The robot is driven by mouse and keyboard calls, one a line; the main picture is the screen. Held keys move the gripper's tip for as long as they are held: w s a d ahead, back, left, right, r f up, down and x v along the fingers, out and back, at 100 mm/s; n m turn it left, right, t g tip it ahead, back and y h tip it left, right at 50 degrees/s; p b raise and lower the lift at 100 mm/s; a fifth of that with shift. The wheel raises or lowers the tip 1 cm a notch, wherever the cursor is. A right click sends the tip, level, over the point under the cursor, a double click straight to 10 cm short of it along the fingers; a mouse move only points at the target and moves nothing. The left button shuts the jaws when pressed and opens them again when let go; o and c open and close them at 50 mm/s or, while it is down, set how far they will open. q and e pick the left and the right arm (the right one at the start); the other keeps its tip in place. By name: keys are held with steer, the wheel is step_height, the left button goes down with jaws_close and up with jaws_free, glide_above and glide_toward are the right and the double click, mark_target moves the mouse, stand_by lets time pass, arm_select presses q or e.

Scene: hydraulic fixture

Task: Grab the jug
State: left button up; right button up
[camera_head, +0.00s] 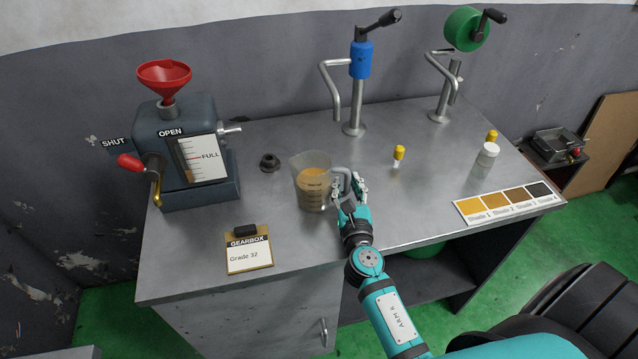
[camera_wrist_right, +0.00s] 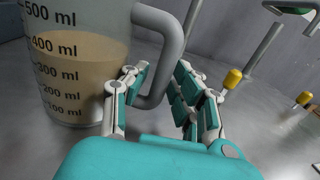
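The jug (camera_head: 313,184) is clear with a grey handle, and it stands upright on the metal bench. It holds a brown-amber liquid to just under the 400 ml mark, seen in the right wrist view (camera_wrist_right: 80,75). My right gripper (camera_head: 349,188) is at the jug's handle, on its right side. In the right wrist view the fingers (camera_wrist_right: 160,95) are apart, one on each side of the handle's lower part. A gap shows between the handle and the right finger. My left gripper is in neither view.
A grey gearbox unit (camera_head: 188,133) with a red funnel stands at the left. A gearbox card (camera_head: 249,254) lies in front. A black cap (camera_head: 269,162) is left of the jug. Blue (camera_head: 360,60) and green (camera_head: 467,29) pumps stand behind. A yellow-topped vial (camera_head: 398,155) is to the right.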

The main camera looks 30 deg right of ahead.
jaws_close()
steer(key=shift+r, duration=0.15)
stand_by(0.5)
